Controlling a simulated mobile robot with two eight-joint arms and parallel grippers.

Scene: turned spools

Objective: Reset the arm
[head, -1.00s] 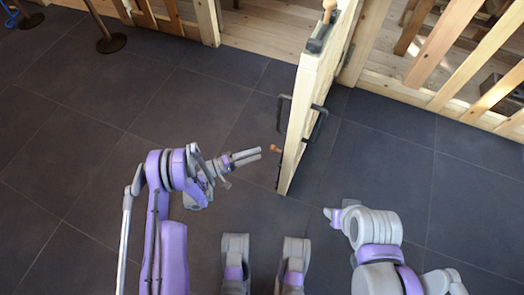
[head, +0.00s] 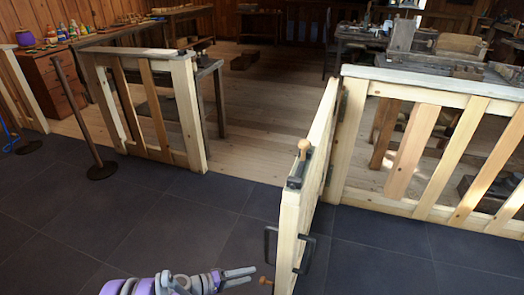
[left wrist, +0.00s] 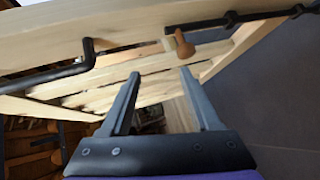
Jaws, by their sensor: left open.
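My left gripper (head: 253,275) is at the bottom of the head view, just left of the wooden gate (head: 292,218). Its two grey fingers are apart with nothing between them. In the left wrist view the open fingers (left wrist: 160,73) point toward the gate's boards (left wrist: 110,25), with a wooden knob (left wrist: 184,46) and black metal bars beyond the tips. I cannot tell the exact gap to the gate. The gate stands swung open toward me, with a black handle (head: 270,243) and a knobbed latch (head: 304,148) on top. My right gripper is out of view.
Fence panels stand left (head: 150,105) and right (head: 430,150) of the gateway. The wooden floor (head: 245,150) beyond is mostly open. A post on a round base (head: 102,171) stands at left. Workbenches stand behind. The dark tiles (head: 150,220) on the left are clear.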

